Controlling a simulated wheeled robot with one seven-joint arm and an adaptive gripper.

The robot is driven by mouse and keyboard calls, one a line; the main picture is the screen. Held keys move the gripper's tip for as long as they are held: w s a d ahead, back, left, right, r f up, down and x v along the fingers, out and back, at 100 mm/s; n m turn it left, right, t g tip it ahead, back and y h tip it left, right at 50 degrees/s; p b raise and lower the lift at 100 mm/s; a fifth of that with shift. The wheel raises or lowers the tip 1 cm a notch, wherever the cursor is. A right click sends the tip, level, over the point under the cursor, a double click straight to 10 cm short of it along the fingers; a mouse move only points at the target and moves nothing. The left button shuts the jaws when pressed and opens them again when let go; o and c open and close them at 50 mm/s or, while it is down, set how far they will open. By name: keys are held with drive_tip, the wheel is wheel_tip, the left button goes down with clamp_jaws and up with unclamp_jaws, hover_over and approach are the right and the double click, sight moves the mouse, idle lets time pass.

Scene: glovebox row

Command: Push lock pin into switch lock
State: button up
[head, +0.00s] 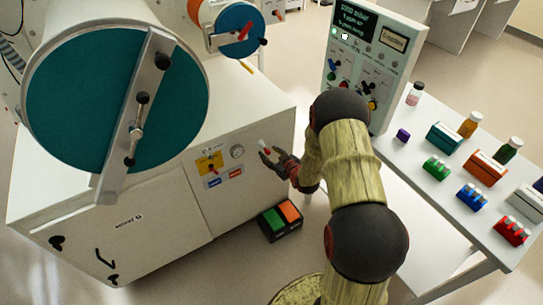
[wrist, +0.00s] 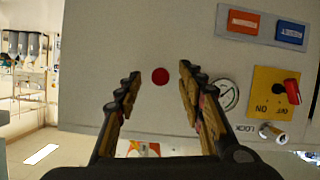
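The lock pin (wrist: 271,132) is a short pale metal cylinder beside the LOCK lettering at the lower right of the wrist view. It appears to stick out from the panel. The yellow switch plate (wrist: 268,98) is next to it, with a red switch handle (wrist: 292,91); the plate also shows in the head view (head: 205,165). My gripper (wrist: 155,78) is open and empty, facing the panel. In the head view my gripper (head: 269,158) is to the right of the switch plate and gauge. A red round spot (wrist: 160,76) on the panel shows between the fingers.
A round gauge (wrist: 229,95) lies between my right finger and the switch plate. Orange (wrist: 243,21) and blue (wrist: 290,32) buttons are on the same panel. A green and orange pedal box (head: 281,220) stands on the floor below. A side table (head: 450,190) with bottles is right of my arm.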

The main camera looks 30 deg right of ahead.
drive_tip(key=shift+c, duration=0.9)
drive_tip(key=c, duration=0.8)
clamp_jaws()
